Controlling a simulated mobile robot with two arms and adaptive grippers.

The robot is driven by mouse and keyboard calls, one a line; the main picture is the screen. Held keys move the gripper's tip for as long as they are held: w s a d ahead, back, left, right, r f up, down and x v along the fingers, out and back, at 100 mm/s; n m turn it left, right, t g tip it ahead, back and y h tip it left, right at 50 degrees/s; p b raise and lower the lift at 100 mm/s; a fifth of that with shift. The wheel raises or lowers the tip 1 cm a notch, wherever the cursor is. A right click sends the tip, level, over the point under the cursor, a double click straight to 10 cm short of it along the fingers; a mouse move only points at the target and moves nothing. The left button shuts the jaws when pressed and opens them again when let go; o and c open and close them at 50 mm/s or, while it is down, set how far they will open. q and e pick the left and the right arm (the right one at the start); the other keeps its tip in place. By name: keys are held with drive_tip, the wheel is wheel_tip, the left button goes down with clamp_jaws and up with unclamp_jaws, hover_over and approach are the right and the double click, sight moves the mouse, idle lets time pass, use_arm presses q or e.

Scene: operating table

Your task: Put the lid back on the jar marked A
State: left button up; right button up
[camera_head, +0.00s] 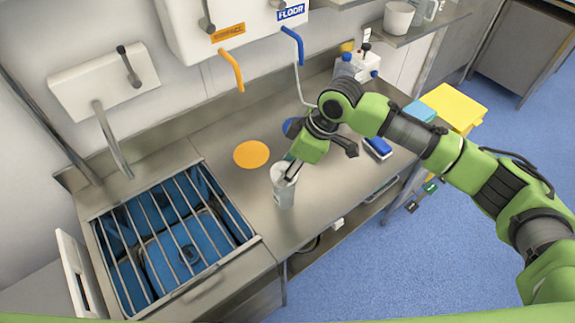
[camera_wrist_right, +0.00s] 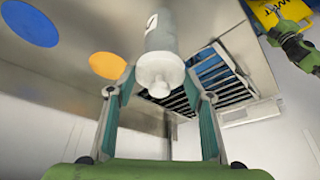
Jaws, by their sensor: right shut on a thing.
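A grey-white jar (camera_head: 284,194) stands upright on the steel counter, right of the sink. In the right wrist view the jar (camera_wrist_right: 165,32) carries a dark mark, too cut off to read as A. A pale lid with a small knob (camera_wrist_right: 158,76) shows at the jar's mouth; I see no clear gap between them, but cannot tell if it is fully seated. My right gripper (camera_head: 291,171) is over the jar's top, its fingers (camera_wrist_right: 160,88) on either side of the lid, shut on it. My left gripper is not in view.
An orange disc (camera_head: 251,154) lies beside the jar, and a blue disc (camera_head: 290,126) is partly behind my right gripper. The barred sink (camera_head: 170,240) is to the left. A blue-and-white brush (camera_head: 378,148) and bottles (camera_head: 345,62) are at the right and back.

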drive_tip(key=shift+f+p, duration=0.15)
drive_tip(key=shift+p, duration=0.6)
idle(1.1)
idle(0.3)
drive_tip(key=o, duration=0.9)
drive_tip(key=o, duration=0.5)
